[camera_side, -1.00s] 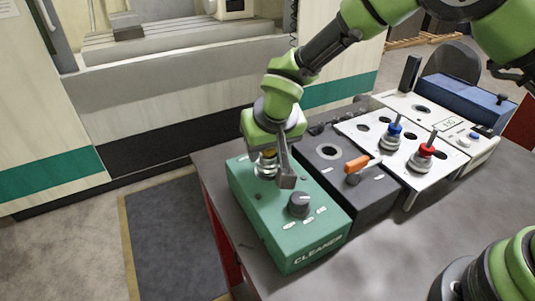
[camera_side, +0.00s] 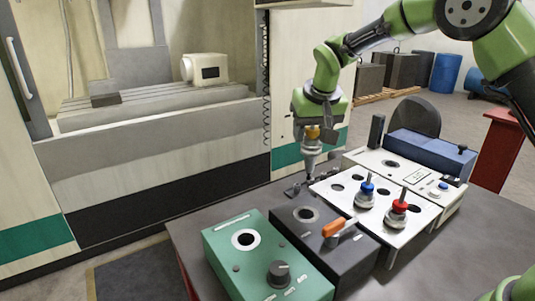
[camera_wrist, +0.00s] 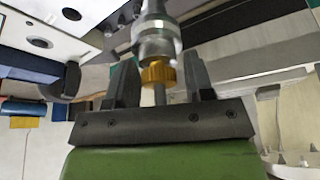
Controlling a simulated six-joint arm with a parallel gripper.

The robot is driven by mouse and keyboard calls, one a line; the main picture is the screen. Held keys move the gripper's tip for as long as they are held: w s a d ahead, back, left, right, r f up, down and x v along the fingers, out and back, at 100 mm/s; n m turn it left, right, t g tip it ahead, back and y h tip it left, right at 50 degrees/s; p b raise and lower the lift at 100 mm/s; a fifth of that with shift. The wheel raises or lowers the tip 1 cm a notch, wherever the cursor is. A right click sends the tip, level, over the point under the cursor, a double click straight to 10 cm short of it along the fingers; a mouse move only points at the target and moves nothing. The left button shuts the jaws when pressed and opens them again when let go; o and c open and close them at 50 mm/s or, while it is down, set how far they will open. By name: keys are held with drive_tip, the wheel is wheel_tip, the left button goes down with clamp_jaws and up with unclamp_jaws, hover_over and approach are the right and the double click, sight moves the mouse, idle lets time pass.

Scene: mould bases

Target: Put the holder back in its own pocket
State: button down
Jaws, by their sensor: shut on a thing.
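In the side view my gripper (camera_side: 312,128) is shut on a holder with a gold ring and a silver body (camera_side: 311,146). The holder hangs upright in the air behind the dark unit, left of the white rack (camera_side: 425,218). In the wrist view the gold ring (camera_wrist: 158,73) sits between my two fingers (camera_wrist: 160,86). The white rack has several empty round pockets (camera_side: 337,188). A holder with a blue ring (camera_side: 367,190) and one with a red ring (camera_side: 399,208) stand in the rack. The held holder's lower end overlaps small items behind the dark unit.
The green cleaner box (camera_side: 222,262) has an open round hole (camera_side: 245,240) and a dark knob (camera_side: 279,272). A blue case (camera_side: 430,152) stands behind. Bare table lies at front right.

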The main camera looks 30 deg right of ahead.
drive_tip(key=s+d+m, duration=0.1)
drive_tip(key=s+d, duration=0.1)
drive_tip(key=d, duration=0.7)
drive_tip(key=shift+h, duration=0.3)
drive_tip(key=shift+w+f, duration=0.15)
drive_tip(key=shift+f, duration=2.7)
drive_tip(key=shift+w+f, duration=0.15)
drive_tip(key=shift+f, duration=2.7)
drive_tip(key=shift+c, duration=2.1)
unclamp_jaws()
drive_tip(key=v, duration=1)
